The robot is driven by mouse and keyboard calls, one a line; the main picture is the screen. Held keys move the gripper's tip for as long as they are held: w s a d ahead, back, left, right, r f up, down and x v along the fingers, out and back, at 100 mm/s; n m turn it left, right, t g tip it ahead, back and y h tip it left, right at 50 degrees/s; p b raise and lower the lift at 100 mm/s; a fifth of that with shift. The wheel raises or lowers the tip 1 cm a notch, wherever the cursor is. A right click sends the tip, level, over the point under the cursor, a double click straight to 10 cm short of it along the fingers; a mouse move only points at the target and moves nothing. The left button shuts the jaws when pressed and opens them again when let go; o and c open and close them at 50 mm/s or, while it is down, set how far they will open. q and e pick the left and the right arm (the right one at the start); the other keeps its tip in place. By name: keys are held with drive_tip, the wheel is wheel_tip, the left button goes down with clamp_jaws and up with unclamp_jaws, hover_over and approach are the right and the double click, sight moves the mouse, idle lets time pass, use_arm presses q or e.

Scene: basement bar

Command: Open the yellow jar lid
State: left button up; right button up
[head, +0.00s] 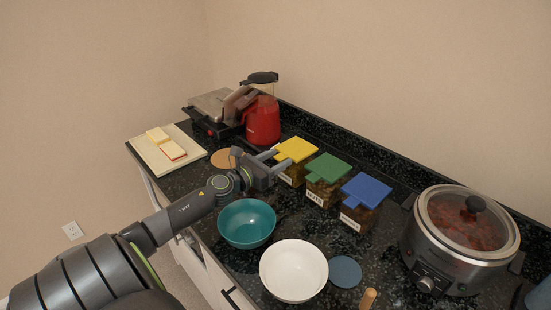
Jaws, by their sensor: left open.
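The yellow lid (296,149) sits flat on a square jar (292,174) with brown contents and a white label. The lid looks closed, with a tab pointing toward the front left. My left gripper (275,160) is open at the lid's left side, its fingers close to the tab. I cannot tell whether they touch it. Two similar jars stand to the right, one with a green lid (328,167) and one with a blue lid (366,189). My right gripper is not in view.
A teal bowl (246,223) and a white bowl (293,270) stand in front of the jars. A slow cooker (460,238) is at right. A wall closes off the counter's back.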

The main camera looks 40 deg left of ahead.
use_arm(q)
clamp_jaws()
drive_tip(key=shift+w+r+p, duration=0.1)
drive_tip(key=shift+r+p, duration=0.25)
drive_tip(key=shift+r, duration=0.05)
